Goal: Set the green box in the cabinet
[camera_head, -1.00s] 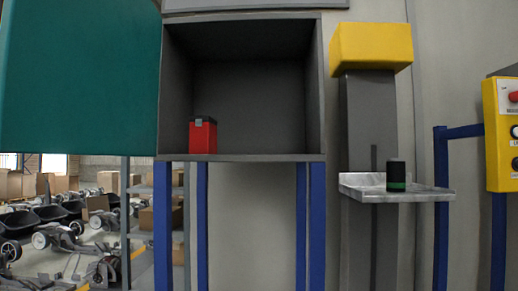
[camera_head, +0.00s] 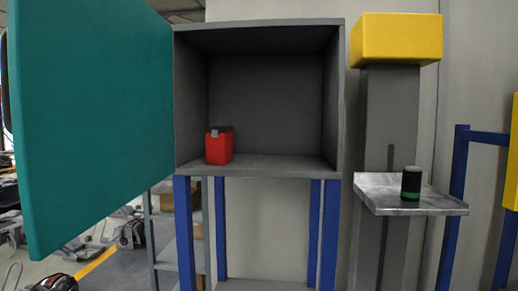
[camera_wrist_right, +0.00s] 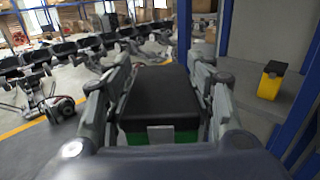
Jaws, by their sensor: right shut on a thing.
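The cabinet (camera_head: 258,166) is a grey open-fronted box on blue legs in the head view. Its teal door (camera_head: 95,110) stands swung open to the left. A red box (camera_head: 219,148) with a dark lid sits inside on the left of the cabinet floor. In the right wrist view my right gripper (camera_wrist_right: 160,100) is shut on the green box (camera_wrist_right: 158,92), with one finger on each side. The box has a black lid, a grey latch and a green body below. My right gripper is out of the head view, and my left gripper shows in neither view.
A yellow-topped post (camera_head: 396,40) stands right of the cabinet. Its metal shelf (camera_head: 440,204) holds a dark cylinder (camera_head: 411,184) with a green band. The cabinet floor is bare right of the red box. A yellow bin (camera_wrist_right: 270,82) shows in the wrist view.

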